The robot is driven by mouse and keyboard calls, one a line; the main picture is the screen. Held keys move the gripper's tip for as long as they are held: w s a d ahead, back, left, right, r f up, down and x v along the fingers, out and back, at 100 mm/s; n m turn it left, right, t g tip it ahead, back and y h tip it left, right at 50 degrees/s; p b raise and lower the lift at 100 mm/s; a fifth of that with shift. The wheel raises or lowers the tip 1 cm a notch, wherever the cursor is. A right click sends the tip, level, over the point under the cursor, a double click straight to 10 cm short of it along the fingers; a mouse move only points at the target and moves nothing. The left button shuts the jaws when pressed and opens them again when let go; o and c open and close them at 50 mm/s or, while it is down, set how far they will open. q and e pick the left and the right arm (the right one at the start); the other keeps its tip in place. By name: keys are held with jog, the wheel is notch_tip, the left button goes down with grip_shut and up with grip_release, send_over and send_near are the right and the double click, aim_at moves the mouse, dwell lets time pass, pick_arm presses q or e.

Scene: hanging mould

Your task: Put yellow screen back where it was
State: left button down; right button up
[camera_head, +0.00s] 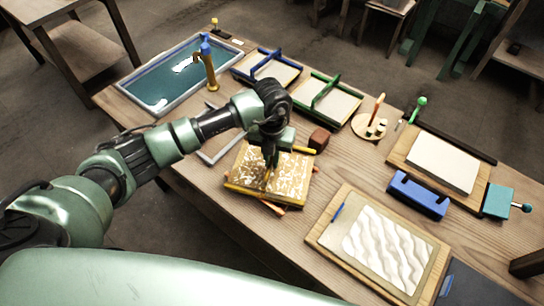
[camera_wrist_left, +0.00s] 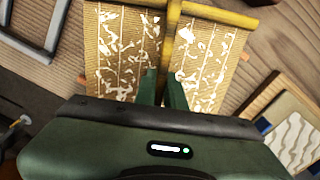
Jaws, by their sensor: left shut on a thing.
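The yellow screen (camera_head: 240,182), a tan mesh panel with white flecks and yellow edge bars, is near the middle of the table in the head view. In the left wrist view the screen (camera_wrist_left: 120,45) fills the upper middle, with a yellow bar (camera_wrist_left: 170,35) running across it between my fingers. My left gripper (camera_head: 269,168) is above the screen and shut on its middle bar; its fingers also show in the left wrist view (camera_wrist_left: 162,88). Orange-brown edges show just beneath the screen; whether it touches what is below is hard to tell. My right gripper is out of view.
A grey empty frame (camera_head: 222,150) lies left of the screen. A water vat (camera_head: 140,82), blue-handled tray (camera_head: 268,68) and green-handled tray (camera_head: 328,98) stand behind. A dark red block (camera_head: 319,138) is close right. A board with a wavy white sheet (camera_head: 382,245) lies front right.

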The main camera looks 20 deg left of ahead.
pick_arm(q)
jog(key=shift+f+b, duration=0.25)
jog(key=shift+b, duration=0.05)
jog(key=c, duration=1.5)
grip_release()
jog(key=shift+r, duration=0.1)
jog(key=shift+r+p, duration=0.3)
jog(key=shift+p, duration=0.1)
jog(key=shift+w+r+b, duration=0.1)
jog(key=shift+r+b, duration=0.15)
jog(key=shift+b, duration=0.05)
notch_tip(320, 180, up, 11)
jog(key=b, duration=0.2)
jog(key=shift+r+b, duration=0.15)
jog(key=shift+b, duration=0.25)
